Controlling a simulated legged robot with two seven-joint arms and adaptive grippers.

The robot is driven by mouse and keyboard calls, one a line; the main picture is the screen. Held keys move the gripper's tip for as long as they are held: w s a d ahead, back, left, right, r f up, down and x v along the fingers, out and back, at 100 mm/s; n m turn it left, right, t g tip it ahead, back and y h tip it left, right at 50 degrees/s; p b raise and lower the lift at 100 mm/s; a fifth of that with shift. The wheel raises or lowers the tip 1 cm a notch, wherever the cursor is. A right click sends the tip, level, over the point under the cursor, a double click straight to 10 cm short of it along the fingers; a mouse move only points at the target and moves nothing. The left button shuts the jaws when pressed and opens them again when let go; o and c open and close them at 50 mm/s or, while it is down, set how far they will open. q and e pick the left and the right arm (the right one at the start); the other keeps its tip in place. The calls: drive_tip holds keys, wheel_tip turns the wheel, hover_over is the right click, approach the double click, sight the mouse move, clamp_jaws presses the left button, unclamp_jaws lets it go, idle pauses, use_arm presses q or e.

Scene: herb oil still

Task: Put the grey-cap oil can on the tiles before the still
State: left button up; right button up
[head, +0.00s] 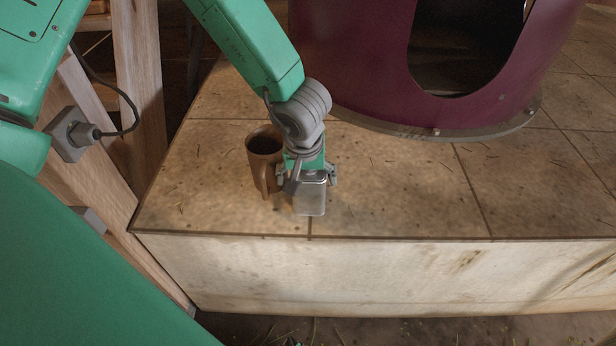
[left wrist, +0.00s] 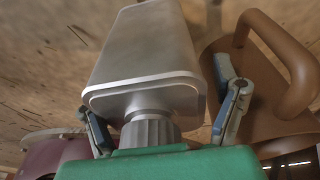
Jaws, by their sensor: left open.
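The oil can (head: 311,198) is a silver metal block near the front edge of the tiles (head: 400,190), before the maroon still (head: 350,60). It appears to stand upright on them. In the left wrist view the can (left wrist: 150,55) shows its grey ribbed cap (left wrist: 150,133) facing my palm. My left gripper (head: 308,178) is above the can, fingers open on either side of it. In the left wrist view a gap shows between the can and the left finger. The right finger lies close to the can; contact is unclear. My right gripper is out of view.
The tiled ledge ends in a pale front face (head: 400,275). Tiles to the right are clear. Wooden posts (head: 138,90) stand at the left.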

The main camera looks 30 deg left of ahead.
use_arm(q)
drive_tip(key=p+v, duration=0.6)
drive_tip(key=v, duration=0.6)
drive_tip(key=shift+d+r, duration=0.1)
drive_tip(key=shift+d, duration=0.1)
